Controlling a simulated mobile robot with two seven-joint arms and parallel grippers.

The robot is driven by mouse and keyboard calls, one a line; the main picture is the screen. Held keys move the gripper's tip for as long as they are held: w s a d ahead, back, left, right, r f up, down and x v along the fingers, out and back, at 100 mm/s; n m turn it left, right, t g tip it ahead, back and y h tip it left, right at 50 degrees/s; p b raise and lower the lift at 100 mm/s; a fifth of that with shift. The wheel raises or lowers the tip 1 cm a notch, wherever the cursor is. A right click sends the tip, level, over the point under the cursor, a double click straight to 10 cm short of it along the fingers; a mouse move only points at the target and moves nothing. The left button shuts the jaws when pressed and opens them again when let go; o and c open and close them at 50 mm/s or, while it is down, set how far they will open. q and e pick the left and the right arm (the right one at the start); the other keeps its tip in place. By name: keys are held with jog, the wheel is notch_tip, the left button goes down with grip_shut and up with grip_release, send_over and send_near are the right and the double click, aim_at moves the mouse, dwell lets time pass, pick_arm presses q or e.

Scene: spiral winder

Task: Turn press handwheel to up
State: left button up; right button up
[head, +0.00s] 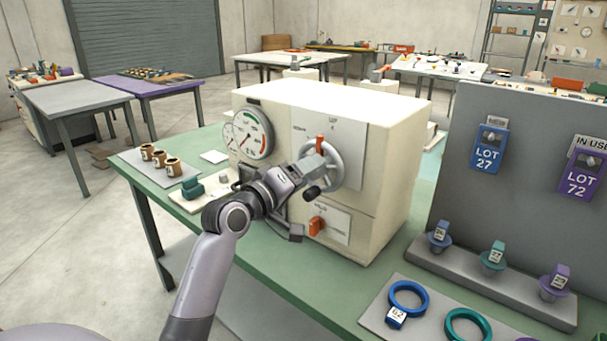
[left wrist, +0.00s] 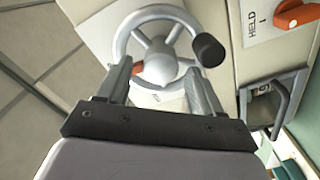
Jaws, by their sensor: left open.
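The press (head: 385,150) is a cream box on the green table. Its grey handwheel (head: 338,160) is on the front face, and an orange mark (head: 320,140) shows near the rim's top. My left gripper (head: 313,170) is at the wheel, covering part of its left side and hub. In the left wrist view the handwheel (left wrist: 143,22) has spokes, a round hub (left wrist: 160,65) and a black knob (left wrist: 208,50). The open fingers lie on either side of the hub; I cannot tell whether they touch it. My right gripper is not in view.
A round gauge (head: 253,132) is left of the wheel. An orange lever (head: 317,225) is below it, on a plate marked "HELD" in the left wrist view (left wrist: 255,22). A grey board (head: 535,150) with lot tags stands at right. Rings (head: 407,287) lie on a front tray.

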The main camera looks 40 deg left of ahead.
pick_arm(q)
jog(key=s+b, duration=0.1)
jog(key=s, duration=0.6)
jog(key=shift+a, duration=0.3)
jog(key=s+d+f+m+g, duration=0.2)
jog(key=d+f, duration=0.1)
jog(key=f, duration=0.6)
jog(key=s+d+f+m+g, duration=0.1)
jog(key=d+f+m+g, duration=0.1)
jog(key=f, duration=0.8)
jog(key=s+d+f+m+g, duration=0.1)
jog(key=s+d+f+m, duration=0.3)
jog(key=s+f, duration=0.4)
jog(key=s+d+f+m+g, duration=0.2)
jog(key=s+d+f+m, duration=0.2)
jog(key=s+d+f, duration=0.2)
notch_tip(320, 180, down, 3)
jog(key=shift+s+d+f+g+h, duration=0.2)
jog(key=shift+s+d+g+h, duration=0.1)
jog(key=shift+s, duration=0.65)
